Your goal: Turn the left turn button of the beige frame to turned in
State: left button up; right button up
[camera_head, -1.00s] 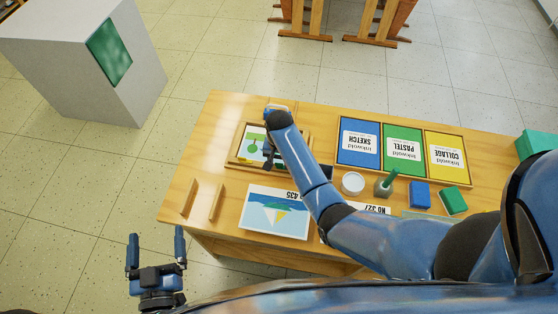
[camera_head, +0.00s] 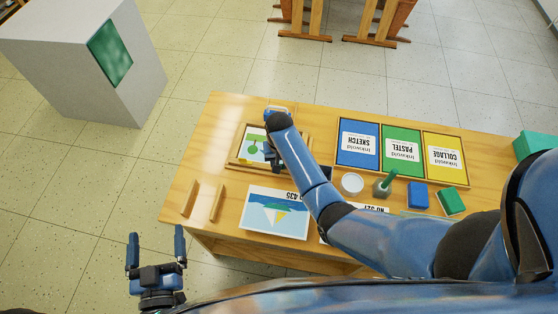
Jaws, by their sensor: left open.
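The beige frame (camera_head: 237,160) lies on the left back part of the wooden table, around a picture with green round shapes (camera_head: 251,147). My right arm reaches over it from the right. My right gripper (camera_head: 273,158) is at the frame's right part, pointing down; the arm partly covers it, and its opening is not clear. The frame's turn buttons are too small or hidden to make out. My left gripper (camera_head: 156,243) is open and empty, off the table at the lower left.
On the table (camera_head: 225,115) are a tray of blue, green and yellow packs (camera_head: 402,150), a white round dish (camera_head: 352,183), a green-handled pot (camera_head: 383,187), blue and green blocks, a sailboat picture (camera_head: 275,213) and two upright wooden strips (camera_head: 217,203).

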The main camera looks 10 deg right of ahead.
jog(key=n+p, duration=0.1)
jog(key=n, duration=0.2)
jog(key=shift+r+n, duration=0.1)
jog(key=shift+n, duration=0.2)
jog(key=n, duration=0.3)
jog(key=shift+n+p, duration=0.3)
jog(key=shift+p, duration=0.1)
jog(key=n, duration=0.3)
jog(key=shift+n+p, duration=0.3)
jog(key=shift+n, duration=1.7)
jog(key=o, duration=1.1)
jog(key=shift+c, duration=0.2)
notch_tip(320, 180, up, 11)
jog(key=shift+f, duration=0.2)
